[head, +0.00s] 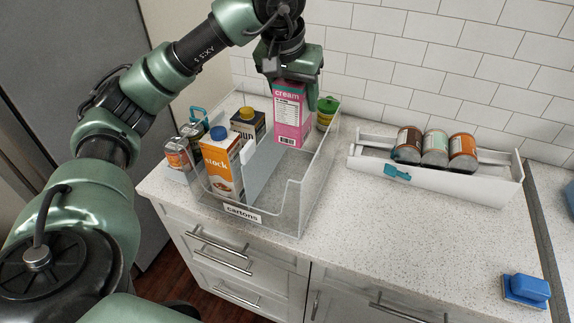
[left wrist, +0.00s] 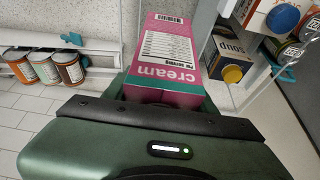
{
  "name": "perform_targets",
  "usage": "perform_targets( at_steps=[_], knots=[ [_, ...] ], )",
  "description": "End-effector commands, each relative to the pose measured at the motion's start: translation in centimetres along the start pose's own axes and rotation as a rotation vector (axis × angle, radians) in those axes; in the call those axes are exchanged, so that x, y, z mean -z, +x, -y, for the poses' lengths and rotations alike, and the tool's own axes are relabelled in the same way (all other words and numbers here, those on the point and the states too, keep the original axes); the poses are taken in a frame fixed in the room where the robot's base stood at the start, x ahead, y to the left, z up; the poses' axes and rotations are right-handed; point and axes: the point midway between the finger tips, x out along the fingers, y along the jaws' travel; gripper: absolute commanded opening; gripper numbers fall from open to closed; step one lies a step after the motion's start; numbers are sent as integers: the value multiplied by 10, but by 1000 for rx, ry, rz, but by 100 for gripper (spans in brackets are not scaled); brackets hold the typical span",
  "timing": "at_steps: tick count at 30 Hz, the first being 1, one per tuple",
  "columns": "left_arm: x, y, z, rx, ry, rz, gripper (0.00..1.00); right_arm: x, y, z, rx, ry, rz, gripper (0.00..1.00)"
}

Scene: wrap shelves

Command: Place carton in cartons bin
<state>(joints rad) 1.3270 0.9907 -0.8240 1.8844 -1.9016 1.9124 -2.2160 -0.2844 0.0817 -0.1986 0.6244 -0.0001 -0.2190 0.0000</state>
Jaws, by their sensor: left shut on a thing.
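A pink cream carton (head: 291,115) is held upright in my left gripper (head: 291,82), which is shut on its top. The carton is at the back right part of the clear cartons bin (head: 296,196); whether its base touches the bin floor I cannot tell. In the left wrist view the pink carton (left wrist: 168,55) fills the space before the gripper. An orange and white stock carton (head: 222,165) and a dark soup carton (head: 248,127) stand in the bin's left part, beside a divider. The soup carton also shows in the left wrist view (left wrist: 232,62). My right gripper is not in view.
A white rack (head: 440,182) with three cans (head: 435,148) stands to the right. A green-lidded jar (head: 327,112) is behind the bin's right wall, and cans (head: 178,153) stand left of it. A blue sponge (head: 526,289) lies at front right. The counter's middle is clear.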

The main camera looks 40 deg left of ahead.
Motion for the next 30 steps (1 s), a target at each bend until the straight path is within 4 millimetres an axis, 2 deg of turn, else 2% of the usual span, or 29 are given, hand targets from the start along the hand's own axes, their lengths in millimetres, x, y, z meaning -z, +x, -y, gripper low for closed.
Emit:
perform_targets(
  at_steps=[4, 11, 15, 22, 30],
  knots=[
    [-14, 31, 2, 4, 0, 6, 0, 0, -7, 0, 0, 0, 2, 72],
    [-37, 84, 1, 3, 0, 5, 0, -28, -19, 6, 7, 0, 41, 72],
    [-48, 112, 1, 2, 0, 3, 0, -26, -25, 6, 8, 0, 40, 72],
    [-55, 134, 1, 0, -2, -2, 0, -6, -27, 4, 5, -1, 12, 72],
    [-69, 165, 0, 0, -1, 0, 0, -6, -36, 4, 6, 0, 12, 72]
  ],
)
